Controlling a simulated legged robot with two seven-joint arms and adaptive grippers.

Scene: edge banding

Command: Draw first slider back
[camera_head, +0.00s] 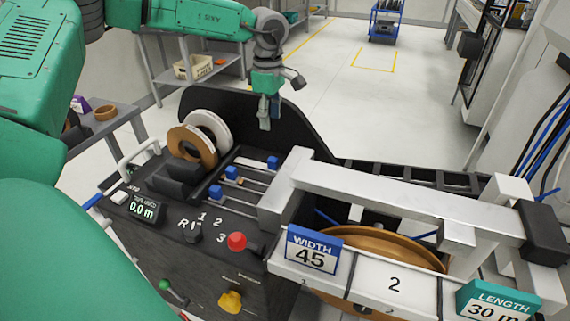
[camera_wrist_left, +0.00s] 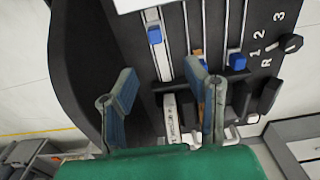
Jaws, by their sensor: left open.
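Three blue slider knobs sit on parallel metal rails on the machine's dark top: a far one (camera_head: 273,162), a middle one (camera_head: 231,172) and a near one (camera_head: 216,191). In the left wrist view the far slider (camera_wrist_left: 155,35) stands beyond the fingertips, apart from them. The near slider (camera_wrist_left: 237,61) is to the right, and the middle one is partly hidden by the right finger. My right gripper is not seen.
Tape rolls (camera_head: 192,146) stand left of the sliders. A red-capped lever (camera_head: 237,241) and a selector knob marked R, 1, 2, 3 are at the front. A silver beam (camera_head: 400,197) spans the right side. The tall black back panel (camera_head: 312,135) borders the rails.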

